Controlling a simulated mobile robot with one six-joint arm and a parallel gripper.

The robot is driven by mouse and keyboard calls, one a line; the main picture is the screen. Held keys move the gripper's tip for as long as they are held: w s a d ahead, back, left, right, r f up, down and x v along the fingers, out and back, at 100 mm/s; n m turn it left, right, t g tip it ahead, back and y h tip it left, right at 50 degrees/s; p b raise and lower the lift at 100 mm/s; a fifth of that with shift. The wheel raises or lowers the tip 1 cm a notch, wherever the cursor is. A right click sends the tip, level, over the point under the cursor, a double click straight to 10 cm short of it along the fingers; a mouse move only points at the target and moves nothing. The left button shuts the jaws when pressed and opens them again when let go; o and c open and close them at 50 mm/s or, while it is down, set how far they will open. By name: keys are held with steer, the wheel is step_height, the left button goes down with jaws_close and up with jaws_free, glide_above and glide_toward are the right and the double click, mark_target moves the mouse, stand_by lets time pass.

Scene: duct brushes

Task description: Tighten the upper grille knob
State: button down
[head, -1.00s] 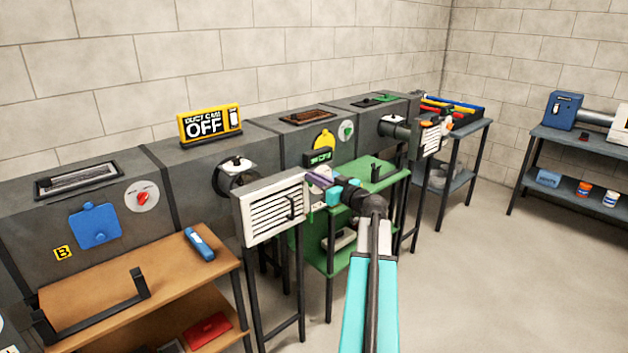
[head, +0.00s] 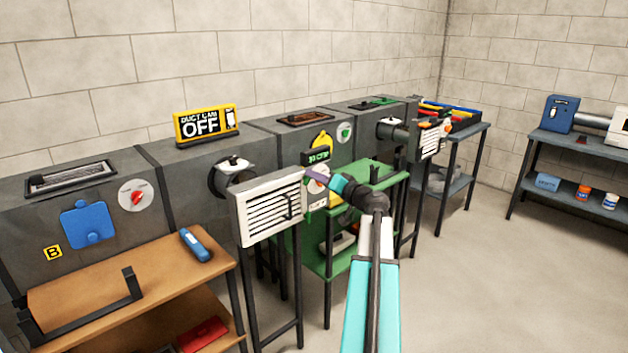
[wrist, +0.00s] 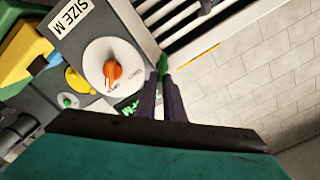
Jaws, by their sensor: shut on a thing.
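The white louvred grille (head: 266,212) stands out from the near duct, with a dark handle on its right part. It also shows at the top of the wrist view (wrist: 172,16). My gripper (head: 309,177) is at the grille's upper right edge. In the wrist view its dark purple fingers (wrist: 163,76) are shut on a small green knob (wrist: 162,64) beside the grille's edge. I take this as the upper grille knob; the fingers hide most of it. In the head view the knob is hidden.
A white dial with an orange knob (wrist: 112,69) lies close left of my fingers. A green table (head: 370,185) stands behind my gripper. A wooden table (head: 150,265) with a blue tool (head: 195,244) is at left. Floor at right is clear.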

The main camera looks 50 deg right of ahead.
steer(key=shift+a+f+m+p, duration=0.2)
steer(key=shift+f+m+p, duration=0.4)
steer(key=shift+m+p, duration=2.8)
steer(key=shift+a+f+m+p, duration=0.2)
steer(key=shift+f+m+p, duration=0.7)
steer(key=shift+m, duration=4.7)
steer(key=shift+a+f+m+p, duration=0.25)
steer(key=shift+m+p, duration=2.35)
steer(key=shift+m, duration=1.9)
steer(key=c, duration=1.9)
jaws_free()
steer(key=shift+o, duration=0.2)
